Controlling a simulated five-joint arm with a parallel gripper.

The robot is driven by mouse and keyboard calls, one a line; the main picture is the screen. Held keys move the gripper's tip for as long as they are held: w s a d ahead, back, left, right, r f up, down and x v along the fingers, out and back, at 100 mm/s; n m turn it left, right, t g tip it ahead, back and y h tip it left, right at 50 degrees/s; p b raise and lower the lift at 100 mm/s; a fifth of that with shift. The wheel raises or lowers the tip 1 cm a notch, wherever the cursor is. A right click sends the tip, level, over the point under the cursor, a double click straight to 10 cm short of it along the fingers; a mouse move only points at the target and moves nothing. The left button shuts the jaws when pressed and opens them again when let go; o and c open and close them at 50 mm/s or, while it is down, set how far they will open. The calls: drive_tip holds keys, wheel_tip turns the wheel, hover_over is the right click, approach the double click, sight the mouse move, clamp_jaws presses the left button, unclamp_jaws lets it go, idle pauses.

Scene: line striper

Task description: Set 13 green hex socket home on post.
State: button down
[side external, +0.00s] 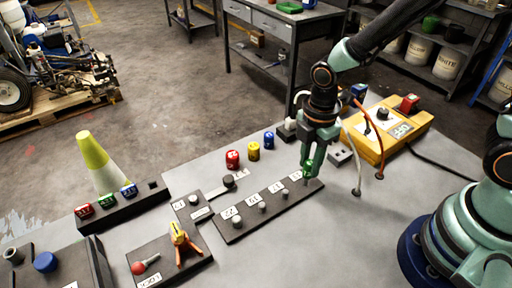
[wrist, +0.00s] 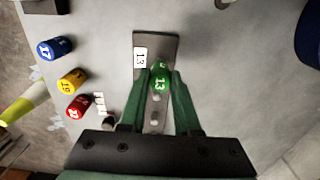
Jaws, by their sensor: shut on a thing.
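The green hex socket marked 13 (wrist: 160,78) is between the fingers of my gripper (wrist: 160,92) in the wrist view. In the side view my gripper (side external: 310,174) is low over the right end of the dark post rail (side external: 250,222). The socket is mostly hidden by the green fingers there. The rail's label 13 (wrist: 140,57) lies just left of the socket in the wrist view. The post by that label is hidden, so I cannot tell whether the socket is around it or above it. Other bare posts (side external: 262,206) stand along the rail.
Red (side external: 232,159), yellow (side external: 253,151) and blue (side external: 268,140) sockets stand behind the rail. A yellow box (side external: 388,135) with cables is at right. Bare table lies in front of the rail.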

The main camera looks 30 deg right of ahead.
sight(308, 172)
drive_tip(key=shift+f, duration=1.65)
idle(0.9)
drive_tip(key=shift+c, duration=1.1)
unclamp_jaws()
drive_tip(key=shift+r, duration=3.45)
drive_tip(key=shift+w+d+r, duration=0.1)
drive_tip(key=shift+d+r, duration=0.05)
drive_tip(key=shift+r, duration=0.15)
drive_tip(key=s+d+r+m+t, duration=0.1)
drive_tip(key=d+r+m+t, duration=0.1)
drive_tip(key=d+r+m, duration=0.3)
drive_tip(key=s+d+r+m+t, duration=0.1)
drive_tip(key=d+r+m+t, duration=0.2)
drive_tip(key=r+m, duration=0.6)
drive_tip(key=d+m, duration=0.2)
drive_tip(key=m, duration=0.2)
drive_tip(key=shift+r+t, duration=0.25)
drive_tip(key=shift+t, duration=0.05)
